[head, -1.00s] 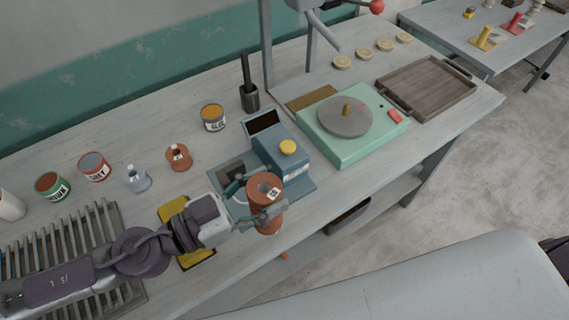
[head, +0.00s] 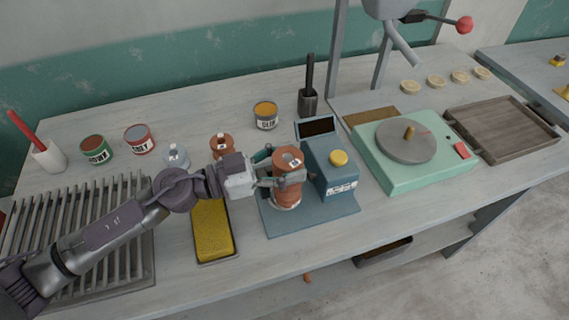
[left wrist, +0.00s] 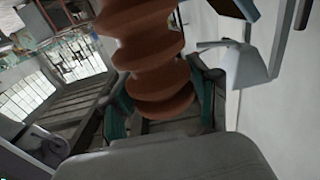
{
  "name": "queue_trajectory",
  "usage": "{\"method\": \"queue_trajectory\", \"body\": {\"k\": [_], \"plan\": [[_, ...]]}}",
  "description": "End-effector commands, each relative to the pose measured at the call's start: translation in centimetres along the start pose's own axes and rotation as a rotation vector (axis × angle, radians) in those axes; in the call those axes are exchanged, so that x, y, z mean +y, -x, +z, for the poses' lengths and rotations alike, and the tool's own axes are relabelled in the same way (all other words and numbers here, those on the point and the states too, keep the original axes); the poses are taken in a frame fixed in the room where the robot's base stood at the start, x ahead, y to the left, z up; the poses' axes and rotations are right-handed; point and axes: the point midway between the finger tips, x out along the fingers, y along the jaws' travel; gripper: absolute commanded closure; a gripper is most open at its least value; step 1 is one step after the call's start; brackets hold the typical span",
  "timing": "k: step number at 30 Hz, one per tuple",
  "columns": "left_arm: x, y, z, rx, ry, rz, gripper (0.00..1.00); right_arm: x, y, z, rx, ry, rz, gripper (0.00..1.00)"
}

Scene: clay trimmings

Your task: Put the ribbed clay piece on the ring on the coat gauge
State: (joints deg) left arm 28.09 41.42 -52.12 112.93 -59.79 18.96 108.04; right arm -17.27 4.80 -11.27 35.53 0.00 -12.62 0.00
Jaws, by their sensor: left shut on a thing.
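In the left wrist view the piece (left wrist: 150,45) stands between the two fingers (left wrist: 165,100). The coat gauge (head: 335,178) is a blue box with a yellow button and a flat blue base plate. The piece is over that plate, left of the box. A pale ring edge (head: 288,206) shows right under the piece; I cannot tell whether they touch. My right gripper is not in view.
A yellow sponge in a tray (head: 212,232) lies left of the gauge plate. A second brown spool (head: 221,146), a grey-blue spool (head: 175,156) and a glaze tin (head: 265,115) stand behind. A green turntable unit (head: 412,150) is to the right.

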Motion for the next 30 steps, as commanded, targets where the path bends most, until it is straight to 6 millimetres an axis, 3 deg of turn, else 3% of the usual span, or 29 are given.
{"method": "queue_trajectory", "body": {"k": [6, 18, 19, 23, 30], "plan": [[-1.9, 0.0, 1.6, 0.005, 0.000, -0.002, 1.00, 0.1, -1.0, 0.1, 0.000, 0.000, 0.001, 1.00], [-2.0, 0.0, 2.0, 0.004, 0.001, 0.000, 1.00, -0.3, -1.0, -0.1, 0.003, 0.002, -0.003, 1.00], [-1.9, 0.0, 2.1, 0.001, 0.002, 0.000, 0.36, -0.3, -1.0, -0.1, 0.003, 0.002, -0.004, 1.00], [-1.9, 0.0, 2.1, 0.001, 0.001, 0.000, 0.15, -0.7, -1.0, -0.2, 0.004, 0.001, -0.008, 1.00], [-1.9, 0.0, 2.1, 0.001, 0.000, 0.000, 0.15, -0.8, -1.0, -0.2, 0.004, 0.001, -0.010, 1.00]]}}
